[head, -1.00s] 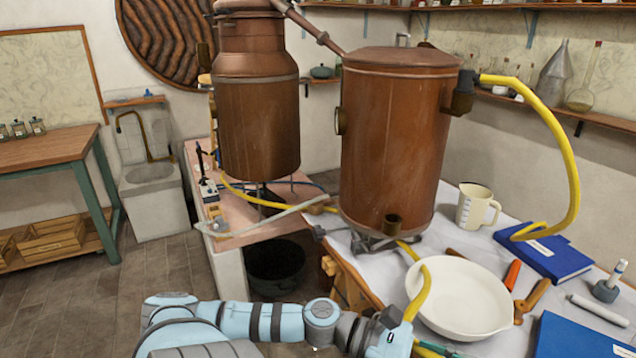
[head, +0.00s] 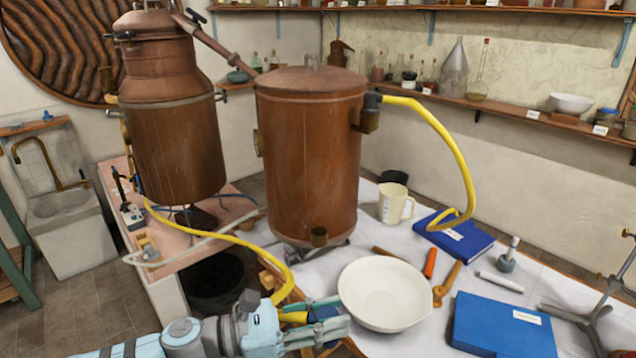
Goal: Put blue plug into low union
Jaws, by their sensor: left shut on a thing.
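The blue plug (head: 325,316) is a dark blue piece between the fingers of my left gripper (head: 330,319), partly hidden by them. A yellow hose (head: 245,243) runs from the left copper vessel to this gripper and ends at the plug. The gripper is shut on the plug, just left of the white bowl, in front of and below the large copper drum (head: 308,150). The low union (head: 319,236) is a short brass fitting low on the drum's front. It is empty, with the plug apart from it. My right gripper is not in view.
The white bowl (head: 385,268) stands close to the plug on the pale table.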

